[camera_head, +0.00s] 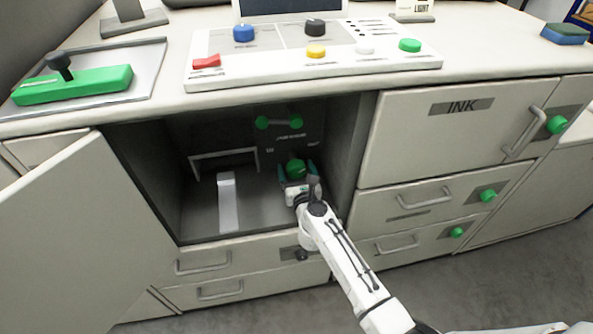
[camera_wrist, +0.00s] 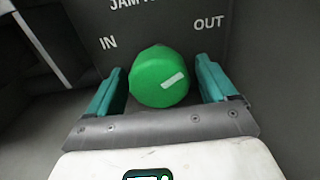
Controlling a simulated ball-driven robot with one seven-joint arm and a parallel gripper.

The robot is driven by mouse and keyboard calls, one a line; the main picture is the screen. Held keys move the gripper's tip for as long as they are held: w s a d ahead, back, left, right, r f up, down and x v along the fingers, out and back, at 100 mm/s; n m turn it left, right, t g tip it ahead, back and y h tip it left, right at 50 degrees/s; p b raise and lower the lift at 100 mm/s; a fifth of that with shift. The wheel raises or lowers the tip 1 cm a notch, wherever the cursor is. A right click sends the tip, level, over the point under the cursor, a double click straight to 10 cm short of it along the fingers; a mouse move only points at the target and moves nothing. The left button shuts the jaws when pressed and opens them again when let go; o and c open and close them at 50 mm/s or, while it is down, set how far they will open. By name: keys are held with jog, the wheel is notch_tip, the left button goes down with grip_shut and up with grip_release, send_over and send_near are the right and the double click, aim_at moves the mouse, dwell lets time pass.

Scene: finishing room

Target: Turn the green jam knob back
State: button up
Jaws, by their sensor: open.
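The green jam knob (camera_head: 295,168) is on a dark panel inside the open cabinet compartment. In the wrist view the knob (camera_wrist: 160,78) shows a white mark slanting up to the right, towards the word OUT; the word IN is at its left. My gripper (camera_head: 297,172) reaches into the compartment from the front. Its two teal fingers (camera_wrist: 162,84) stand open on either side of the knob, with a gap visible on each side. The panel (camera_wrist: 190,20) carries the partly cut-off label JAM above the knob.
A green-ended bar (camera_head: 279,123) is higher on the same panel. A white strip (camera_head: 228,200) lies on the compartment floor to the left. The open cabinet door (camera_head: 85,235) stands at the left, and drawers (camera_head: 420,195) with green knobs are at the right. The compartment's side wall is close to my gripper's right.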

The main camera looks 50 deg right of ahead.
jog(key=shift+c, duration=0.2)
jog(key=c, duration=1)
jog(key=shift+n, duration=0.4)
jog(key=n+p, duration=0.2)
jog(key=n, duration=0.2)
jog(key=shift+r+n, duration=0.1)
jog(key=shift+n, duration=0.2)
jog(key=n+p, duration=0.2)
jog(key=n, duration=0.4)
jog(key=n+p, duration=0.2)
jog(key=n, duration=0.4)
jog(key=shift+d+r+n, duration=0.1)
jog(key=shift+n, duration=0.3)
jog(key=n+p, duration=0.1)
jog(key=n, duration=0.4)
jog(key=shift+n+p, duration=0.3)
